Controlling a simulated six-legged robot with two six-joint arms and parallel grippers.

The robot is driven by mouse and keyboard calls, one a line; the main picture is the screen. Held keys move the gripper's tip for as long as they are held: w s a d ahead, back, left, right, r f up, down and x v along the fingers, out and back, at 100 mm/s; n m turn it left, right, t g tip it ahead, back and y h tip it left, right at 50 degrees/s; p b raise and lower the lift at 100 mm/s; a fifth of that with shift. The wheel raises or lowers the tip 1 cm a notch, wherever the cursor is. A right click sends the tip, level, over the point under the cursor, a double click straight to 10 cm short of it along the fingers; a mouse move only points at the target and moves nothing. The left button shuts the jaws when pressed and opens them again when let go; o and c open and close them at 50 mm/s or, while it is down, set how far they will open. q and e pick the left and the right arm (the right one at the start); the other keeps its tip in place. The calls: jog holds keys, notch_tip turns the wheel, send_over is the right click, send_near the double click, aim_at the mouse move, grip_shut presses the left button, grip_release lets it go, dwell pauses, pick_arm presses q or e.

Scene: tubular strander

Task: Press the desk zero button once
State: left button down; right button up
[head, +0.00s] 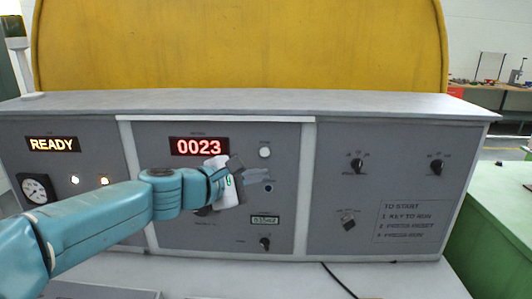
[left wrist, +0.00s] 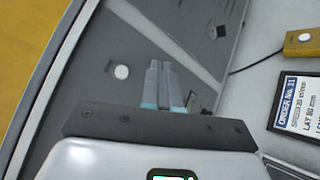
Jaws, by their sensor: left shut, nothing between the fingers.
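A round white button (head: 265,152) sits on the middle panel of the grey desk, right of the red counter display (head: 199,146) reading 0023. The small label above it is too small to read. The white button also shows in the left wrist view (left wrist: 121,72), to the left of the fingertips. My left gripper (head: 268,174) is shut and empty in front of the middle panel, a little below the button in the head view. In the left wrist view its fingers (left wrist: 158,66) are together and point at the panel, apart from the button. My right gripper is not in view.
A small dark round fitting (head: 269,188) and a black knob (head: 265,243) are below the white button. The right panel has black knobs (head: 357,165) and a key switch (head: 348,219). A READY display (head: 52,144) is at left.

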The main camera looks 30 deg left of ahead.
aim_at(265, 152)
pick_arm(q)
jog(key=w+a+p, duration=0.3)
jog(key=w+a, duration=0.1)
jog(key=w, duration=0.3)
jog(key=shift+w+a, duration=0.15)
jog(key=shift+w, duration=0.2)
jog(key=shift+s, duration=0.1)
dwell(0.3)
dwell(0.5)
jog(key=shift+a, duration=0.1)
dwell(0.9)
